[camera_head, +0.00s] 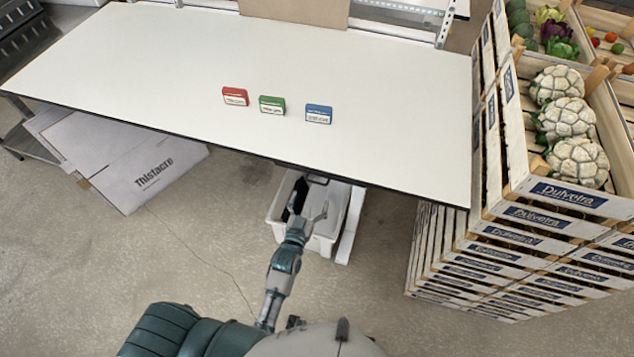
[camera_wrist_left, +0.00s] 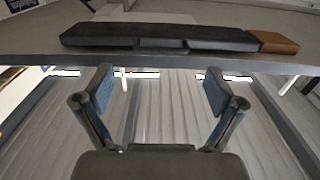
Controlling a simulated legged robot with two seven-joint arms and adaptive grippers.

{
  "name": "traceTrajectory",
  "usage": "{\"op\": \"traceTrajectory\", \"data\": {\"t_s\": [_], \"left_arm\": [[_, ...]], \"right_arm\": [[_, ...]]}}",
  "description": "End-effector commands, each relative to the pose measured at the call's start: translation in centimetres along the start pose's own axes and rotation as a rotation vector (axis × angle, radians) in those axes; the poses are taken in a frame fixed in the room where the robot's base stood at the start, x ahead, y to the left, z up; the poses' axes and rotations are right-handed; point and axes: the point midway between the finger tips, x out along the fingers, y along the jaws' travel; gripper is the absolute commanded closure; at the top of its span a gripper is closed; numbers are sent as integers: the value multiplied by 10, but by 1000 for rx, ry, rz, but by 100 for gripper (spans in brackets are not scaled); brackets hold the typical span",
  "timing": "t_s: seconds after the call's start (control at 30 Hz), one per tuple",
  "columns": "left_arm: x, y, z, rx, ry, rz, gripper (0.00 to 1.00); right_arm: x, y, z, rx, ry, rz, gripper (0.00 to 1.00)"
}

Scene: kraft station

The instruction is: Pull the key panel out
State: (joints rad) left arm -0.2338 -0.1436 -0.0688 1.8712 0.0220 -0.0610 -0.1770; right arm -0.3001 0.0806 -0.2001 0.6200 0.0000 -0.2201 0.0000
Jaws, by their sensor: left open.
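A long dark grey panel (camera_wrist_left: 160,37) with a brown block at its right end runs along the table edge in the left wrist view; it appears to be the key panel. In the head view only a small dark part (camera_head: 317,179) shows under the front table edge, and the rest is hidden by the tabletop. My left gripper (camera_head: 308,205) is open and empty just in front of and below that edge. In the left wrist view its two blue-padded fingers (camera_wrist_left: 158,90) are spread apart, short of the panel and not touching it. My right gripper is not in view.
The white table (camera_head: 180,75) carries red (camera_head: 235,96), green (camera_head: 272,105) and blue (camera_head: 318,114) boxes. A white bin (camera_head: 322,243) stands on the floor beneath my left gripper. Stacked crates (camera_head: 560,200) stand at right; a flattened carton (camera_head: 140,175) leans at left.

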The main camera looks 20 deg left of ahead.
Motion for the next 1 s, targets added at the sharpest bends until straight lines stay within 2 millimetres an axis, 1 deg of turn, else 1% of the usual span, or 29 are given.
{"op": "traceTrajectory", "data": {"t_s": [0.03,0.1,0.2,0.3,0.4,0.5,0.73,0.77,0.8,0.87,0.9,0.97,1.0], "left_arm": [[13,0,-1,0,3,0,6],[28,0,-1,0,2,0,6],[45,0,-1,1,1,0,6],[58,0,0,1,0,0,6],[66,0,0,1,0,0,6],[69,0,0,1,0,0,6],[69,0,0,1,-1,0,6],[69,0,0,1,-1,0,11],[69,0,0,1,-1,0,21],[69,0,0,1,-1,0,36],[69,0,0,1,-1,0,46],[69,0,0,0,-1,1,61],[69,1,0,0,-1,1,71]], "right_arm": [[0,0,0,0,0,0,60],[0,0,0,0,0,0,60],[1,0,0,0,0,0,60],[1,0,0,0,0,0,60],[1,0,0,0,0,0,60],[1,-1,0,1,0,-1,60],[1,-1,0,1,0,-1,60],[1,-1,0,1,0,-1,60],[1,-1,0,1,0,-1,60],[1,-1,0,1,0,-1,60],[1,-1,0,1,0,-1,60],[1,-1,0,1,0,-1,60],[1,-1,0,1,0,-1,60]]}}
